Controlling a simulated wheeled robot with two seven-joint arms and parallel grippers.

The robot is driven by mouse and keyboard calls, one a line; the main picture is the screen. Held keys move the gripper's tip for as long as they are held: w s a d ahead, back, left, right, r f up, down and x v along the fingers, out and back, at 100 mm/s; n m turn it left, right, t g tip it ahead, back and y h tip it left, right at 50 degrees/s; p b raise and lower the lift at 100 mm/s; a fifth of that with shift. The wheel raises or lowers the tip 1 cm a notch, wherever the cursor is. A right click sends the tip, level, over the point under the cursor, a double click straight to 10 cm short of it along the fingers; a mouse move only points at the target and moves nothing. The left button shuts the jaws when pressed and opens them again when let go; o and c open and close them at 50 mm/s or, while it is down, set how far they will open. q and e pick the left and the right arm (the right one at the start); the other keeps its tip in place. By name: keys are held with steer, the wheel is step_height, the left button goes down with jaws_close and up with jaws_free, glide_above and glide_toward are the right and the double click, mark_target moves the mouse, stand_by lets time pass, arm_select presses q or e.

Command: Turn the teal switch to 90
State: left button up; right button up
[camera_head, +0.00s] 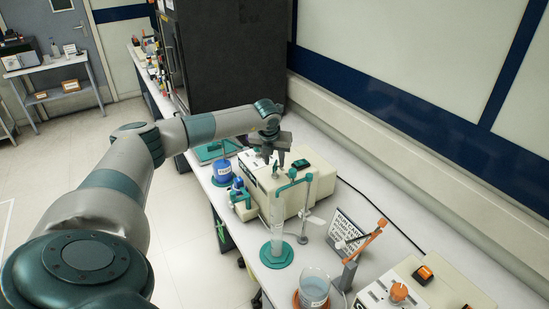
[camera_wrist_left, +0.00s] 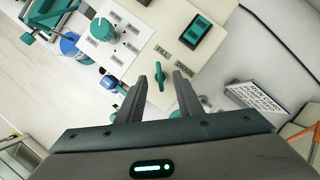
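A cream control box (camera_head: 262,193) stands on the bench. In the left wrist view, its top (camera_wrist_left: 222,14) carries a round teal knob (camera_wrist_left: 103,29) with several small labels around it, and a narrow teal lever (camera_wrist_left: 160,74) near the FILL and DRAIN labels. A dark rocker with a teal face (camera_wrist_left: 195,38) lies to the upper right. My left gripper (camera_head: 274,159) is over the box, pointing down. In the wrist view its fingers (camera_wrist_left: 160,82) are apart, with the narrow lever showing between their tips; I cannot tell contact. My right gripper is out of view.
A teal-based stand (camera_head: 277,254) with a clear cylinder is in front of the box. A beaker (camera_head: 314,288), a sign (camera_head: 346,230) and a second box with an orange knob (camera_head: 398,291) stand nearer. A blue-lidded jar (camera_head: 222,172) is left of the box.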

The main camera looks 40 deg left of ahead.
arm_select(q)
steer(key=shift+x, duration=1.05)
jaws_close()
